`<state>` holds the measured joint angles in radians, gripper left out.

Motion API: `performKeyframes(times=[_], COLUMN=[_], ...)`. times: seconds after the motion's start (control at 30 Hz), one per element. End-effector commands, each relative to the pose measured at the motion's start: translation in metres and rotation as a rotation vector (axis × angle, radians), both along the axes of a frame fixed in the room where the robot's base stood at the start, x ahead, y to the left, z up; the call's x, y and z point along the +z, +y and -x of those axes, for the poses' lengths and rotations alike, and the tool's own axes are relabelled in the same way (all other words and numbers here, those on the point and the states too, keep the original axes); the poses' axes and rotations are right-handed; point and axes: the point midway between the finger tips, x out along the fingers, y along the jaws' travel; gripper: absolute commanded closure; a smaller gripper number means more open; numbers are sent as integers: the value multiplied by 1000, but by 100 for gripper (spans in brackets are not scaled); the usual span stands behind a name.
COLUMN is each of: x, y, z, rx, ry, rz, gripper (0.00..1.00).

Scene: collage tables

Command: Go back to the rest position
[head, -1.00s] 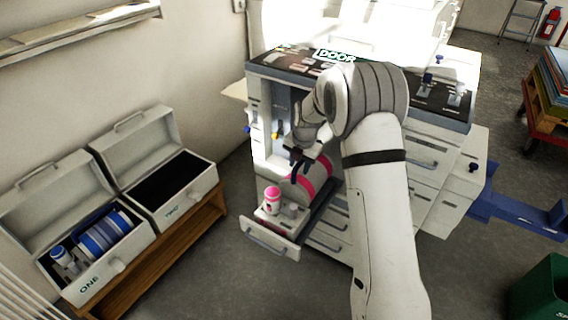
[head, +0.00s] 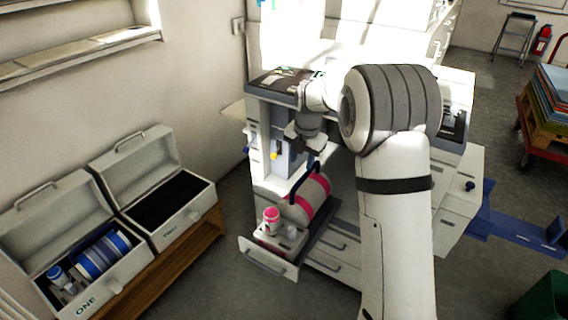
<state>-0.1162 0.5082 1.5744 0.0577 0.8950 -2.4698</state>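My gripper (head: 306,152) hangs at the end of my arm, just above the open drawer of the cabinet. I cannot tell whether its fingers are open or shut. Below it a white cylinder with pink bands (head: 313,196) and a dark blue curved handle lies in the drawer (head: 262,264). The top of the handle comes close to the gripper, and I cannot tell if they touch. A small pink-capped bottle (head: 271,218) stands at the front of the drawer.
Two open white boxes stand on a wooden bench at left: box ONE (head: 119,281) holds a blue-banded cylinder (head: 100,256), and the other box (head: 189,232) looks empty. The cabinet top (head: 280,80) is close behind my arm. Floor in front is clear.

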Motion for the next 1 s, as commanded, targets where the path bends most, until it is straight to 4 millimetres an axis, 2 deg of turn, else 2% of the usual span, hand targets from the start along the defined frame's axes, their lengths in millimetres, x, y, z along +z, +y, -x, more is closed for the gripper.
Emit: performKeyframes(times=[0.27, 0.37, 0.47, 0.7, 1.0], x=[2, 14, 39, 107, 160], y=[-1, -4, -11, -35, -60], z=[1, 9, 29, 108, 217], rx=[-7, -71, -225, -798, -1537], ry=[0, 1, 4, 18, 34], rz=[-1, -10, -32, -120, -250], gripper=[62, 62, 62, 62, 62])
